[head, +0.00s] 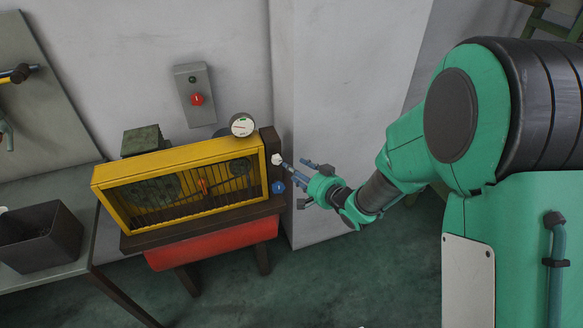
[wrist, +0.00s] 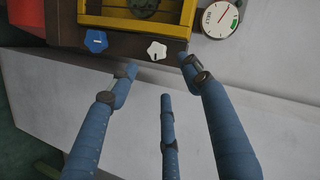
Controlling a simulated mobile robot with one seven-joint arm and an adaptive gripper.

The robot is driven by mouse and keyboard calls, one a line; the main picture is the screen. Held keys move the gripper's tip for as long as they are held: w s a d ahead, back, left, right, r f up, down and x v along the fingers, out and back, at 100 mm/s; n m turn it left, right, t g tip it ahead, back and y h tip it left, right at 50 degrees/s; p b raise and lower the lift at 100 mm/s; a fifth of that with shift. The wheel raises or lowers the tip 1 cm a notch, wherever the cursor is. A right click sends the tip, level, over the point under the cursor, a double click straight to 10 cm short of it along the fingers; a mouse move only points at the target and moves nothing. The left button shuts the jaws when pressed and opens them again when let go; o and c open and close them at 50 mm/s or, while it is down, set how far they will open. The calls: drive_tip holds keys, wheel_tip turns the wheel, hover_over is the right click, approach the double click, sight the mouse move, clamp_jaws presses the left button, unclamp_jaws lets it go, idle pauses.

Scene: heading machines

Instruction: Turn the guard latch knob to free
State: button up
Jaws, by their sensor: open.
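Two star-shaped knobs sit on the dark right end of the yellow-framed guard (head: 140,176). One is white (head: 277,159) and the other, lower one is blue (head: 278,187). In the wrist view, the white knob (wrist: 157,50) has a short dark mark, and the blue knob (wrist: 96,41) has a light line across it. I cannot tell from any label which is the latch knob. My gripper (head: 290,168) is just right of the knobs. Its blue fingers (wrist: 158,78) are spread and empty, with the white knob ahead between the outer tips, apparently not gripped.
A round gauge (head: 242,125) stands on the machine's top right corner. A grey box with a red button (head: 197,99) is on the wall behind. A pale wall column (head: 345,110) rises close beside my gripper. A dark bin (head: 42,238) stands on the left bench.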

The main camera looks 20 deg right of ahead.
drive_tip(key=shift+s+r, duration=0.15)
drive_tip(key=shift+s, duration=0.2)
drive_tip(key=shift+w+d, duration=0.1)
drive_tip(key=n+t+y+p, duration=0.3)
drive_tip(key=n+p, duration=0.4)
drive_tip(key=n, duration=1.5)
approach(280, 161)
drive_tip(key=d+v, duration=0.1)
drive_tip(key=v, duration=0.2)
drive_tip(key=shift+s+a+f+n+t, duration=0.15)
drive_tip(key=shift+s+f+n, duration=0.15)
drive_tip(key=shift+n, duration=0.45)
drive_tip(key=shift+s+a+f+n+t, duration=0.15)
drive_tip(key=shift+s+f+n, duration=0.15)
drive_tip(key=shift+n, duration=0.45)
drive_tip(key=x, duration=1.3)
drive_tip(key=shift+w+a+r, duration=0.15)
drive_tip(key=shift+w+a, duration=0.05)
drive_tip(key=shift+w, duration=0.15)
